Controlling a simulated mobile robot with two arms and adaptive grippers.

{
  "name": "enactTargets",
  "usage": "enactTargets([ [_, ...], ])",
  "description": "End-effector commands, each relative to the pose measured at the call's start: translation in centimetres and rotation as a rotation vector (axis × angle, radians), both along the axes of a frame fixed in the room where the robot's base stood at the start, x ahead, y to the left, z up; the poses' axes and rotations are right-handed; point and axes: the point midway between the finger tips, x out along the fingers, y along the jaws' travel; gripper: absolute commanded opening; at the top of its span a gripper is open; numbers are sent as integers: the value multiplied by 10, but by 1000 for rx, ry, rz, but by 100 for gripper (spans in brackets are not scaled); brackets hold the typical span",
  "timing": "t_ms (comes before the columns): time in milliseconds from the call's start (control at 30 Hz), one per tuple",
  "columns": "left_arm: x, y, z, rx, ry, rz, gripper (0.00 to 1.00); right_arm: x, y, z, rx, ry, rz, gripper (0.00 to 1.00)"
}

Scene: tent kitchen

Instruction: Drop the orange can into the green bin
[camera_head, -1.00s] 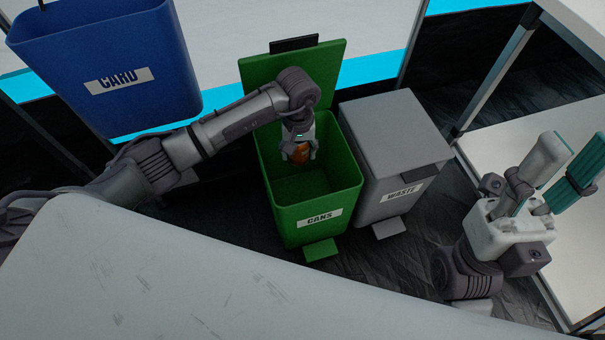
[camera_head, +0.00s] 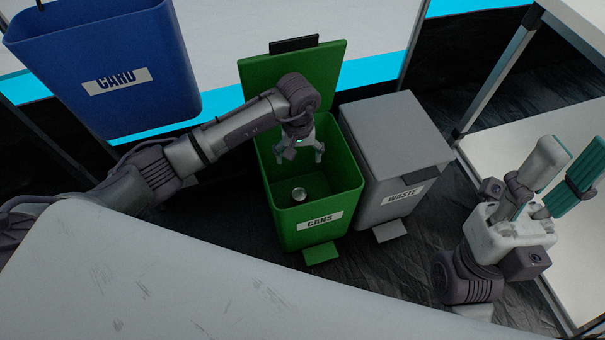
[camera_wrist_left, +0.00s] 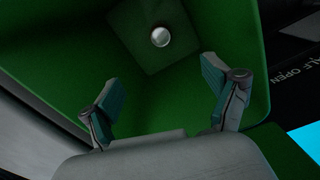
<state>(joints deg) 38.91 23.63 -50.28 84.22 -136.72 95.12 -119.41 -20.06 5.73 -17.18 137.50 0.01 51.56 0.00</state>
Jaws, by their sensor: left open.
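The green bin (camera_head: 311,231), labelled CANS, stands with its lid (camera_head: 320,78) raised. The can (camera_head: 299,193) is inside the bin, low down, with its round silver end facing up. Its orange side is hidden from here. In the left wrist view the can (camera_wrist_left: 160,37) shows as a silver disc at the bottom of the bin. My left gripper (camera_head: 301,155) is open and empty at the bin's mouth, above and apart from the can. Its two spread fingers also show in the left wrist view (camera_wrist_left: 160,100). My right gripper (camera_head: 562,180) is at the right, its fingers apart, with nothing between them.
A grey bin (camera_head: 390,150) labelled WASTE stands closed, close to the right of the green bin. A blue bin (camera_head: 150,105) labelled CARD is at the upper left. A white tabletop (camera_head: 180,280) fills the front left. A white shelf unit (camera_head: 500,145) is at the right.

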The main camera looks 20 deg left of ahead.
Motion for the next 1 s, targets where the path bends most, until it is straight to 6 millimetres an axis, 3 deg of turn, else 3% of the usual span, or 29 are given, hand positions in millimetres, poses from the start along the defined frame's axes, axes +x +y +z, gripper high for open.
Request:
enactTargets([
  [167,2,0,17,-1,-4,0,88,0,0,0,0,0,0,40],
  [600,1,0,103,0,-4,-1,88,0,0,0,0,0,0,40],
  [800,0,0,118,0,0,0,88,0,0,0,0,0,0,40],
  [1000,0,0,120,0,0,0,88,0,0,0,0,0,0,40],
])
